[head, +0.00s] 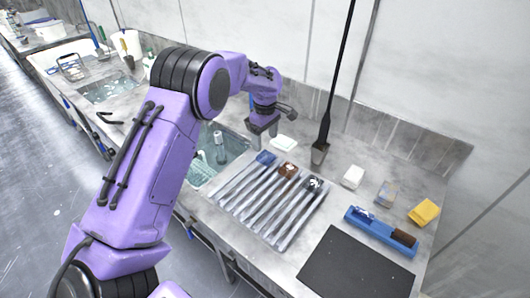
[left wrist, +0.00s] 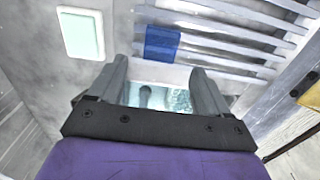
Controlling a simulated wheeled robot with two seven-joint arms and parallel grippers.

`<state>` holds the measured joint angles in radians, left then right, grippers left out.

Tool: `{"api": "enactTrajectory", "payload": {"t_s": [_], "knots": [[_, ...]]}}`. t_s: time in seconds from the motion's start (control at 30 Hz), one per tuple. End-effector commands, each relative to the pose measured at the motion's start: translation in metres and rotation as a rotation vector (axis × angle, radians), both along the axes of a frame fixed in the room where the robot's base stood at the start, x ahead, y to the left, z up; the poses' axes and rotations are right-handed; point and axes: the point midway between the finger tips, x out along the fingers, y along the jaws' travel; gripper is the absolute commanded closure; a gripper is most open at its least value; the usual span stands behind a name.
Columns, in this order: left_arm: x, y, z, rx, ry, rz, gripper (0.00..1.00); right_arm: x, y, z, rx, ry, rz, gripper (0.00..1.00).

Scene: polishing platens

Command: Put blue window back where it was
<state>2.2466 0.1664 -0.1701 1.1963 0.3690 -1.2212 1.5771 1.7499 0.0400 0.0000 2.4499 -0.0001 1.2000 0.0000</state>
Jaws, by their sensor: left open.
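The blue window (head: 266,158) is a small blue rectangle at the far left end of the slatted rack (head: 262,205) on the counter. In the left wrist view the blue window (left wrist: 162,43) lies flat across a slat, just beyond the fingertips. My left gripper (head: 263,132) is above the counter, a little beyond the rack's far left end. In the left wrist view my left gripper (left wrist: 162,82) is open, with nothing between its fingers. My right gripper is out of sight.
A pale green-white block (left wrist: 83,33) lies beside the rack; the head view shows it too (head: 284,143). A sink (head: 228,148) with water is left of the rack. A blue tray (head: 380,233), a yellow cloth (head: 424,212) and a dark mat (head: 356,266) are at right.

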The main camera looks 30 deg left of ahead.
Motion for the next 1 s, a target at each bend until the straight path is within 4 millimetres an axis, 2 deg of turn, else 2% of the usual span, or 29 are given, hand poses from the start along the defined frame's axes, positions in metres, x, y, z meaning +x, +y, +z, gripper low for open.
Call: {"api": "enactTrajectory", "payload": {"t_s": [0.13, 0.3, 1.0], "knots": [[0.000, 0.000, 0.032, 0.001, -0.003, 0.000, 0.22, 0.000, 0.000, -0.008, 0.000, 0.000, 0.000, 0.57], [0.000, 0.000, 0.052, 0.001, 0.000, 0.000, 0.22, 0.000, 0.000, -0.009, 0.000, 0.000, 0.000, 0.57], [0.000, -0.001, 0.054, 0.000, 0.002, -0.001, 0.22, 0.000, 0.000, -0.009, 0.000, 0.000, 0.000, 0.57]]}}
